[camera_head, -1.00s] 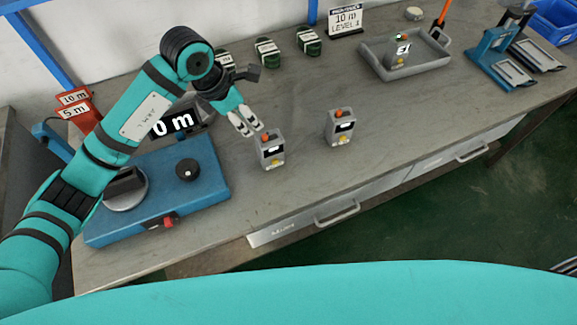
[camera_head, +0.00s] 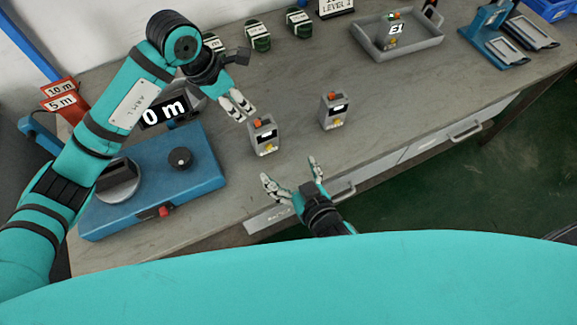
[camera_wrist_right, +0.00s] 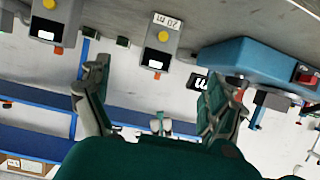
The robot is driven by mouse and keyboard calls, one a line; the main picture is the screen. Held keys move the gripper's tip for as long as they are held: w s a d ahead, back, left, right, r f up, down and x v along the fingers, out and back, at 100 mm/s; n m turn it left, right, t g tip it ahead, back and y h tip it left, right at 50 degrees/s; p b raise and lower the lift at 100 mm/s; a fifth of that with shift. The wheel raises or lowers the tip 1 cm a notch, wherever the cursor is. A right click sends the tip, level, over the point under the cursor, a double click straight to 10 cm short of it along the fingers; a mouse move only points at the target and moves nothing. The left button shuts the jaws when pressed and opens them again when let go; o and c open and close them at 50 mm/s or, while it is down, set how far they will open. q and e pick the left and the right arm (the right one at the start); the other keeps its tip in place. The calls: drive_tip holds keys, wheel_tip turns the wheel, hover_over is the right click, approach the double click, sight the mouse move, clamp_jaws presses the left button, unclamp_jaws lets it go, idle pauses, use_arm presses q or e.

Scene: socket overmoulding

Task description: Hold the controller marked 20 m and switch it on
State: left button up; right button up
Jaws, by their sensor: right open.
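Two grey controllers with an orange top button, a small screen and a yellow knob stand upright on the bench. The one by the blue machine (camera_head: 264,135) carries a 20 m label in the right wrist view (camera_wrist_right: 160,45). The other controller (camera_head: 334,110) stands to its right. My right gripper (camera_head: 291,178) is open and empty, in front of and below the 20 m controller, with its fingers pointing toward the bench. My left gripper (camera_head: 238,106) hangs just behind and left of the 20 m controller, apart from it; its finger gap is unclear.
The blue machine (camera_head: 205,150) with a black knob stands to the left, a 0 m display (camera_head: 164,112) behind it. Several green-black coils stand at the back. A grey tray (camera_head: 428,45) holds another device. Bench between the second controller and the tray is clear.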

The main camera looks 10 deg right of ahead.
sight(268, 140)
drive_tip(key=x, duration=1.7)
drive_tip(key=shift+w+a+r, duration=0.15)
drive_tip(key=shift+w+r, duration=0.05)
drive_tip(key=shift+c, duration=0.4)
drive_tip(key=c, duration=1.2)
use_arm(q)
drive_tip(key=shift+c, duration=0.4)
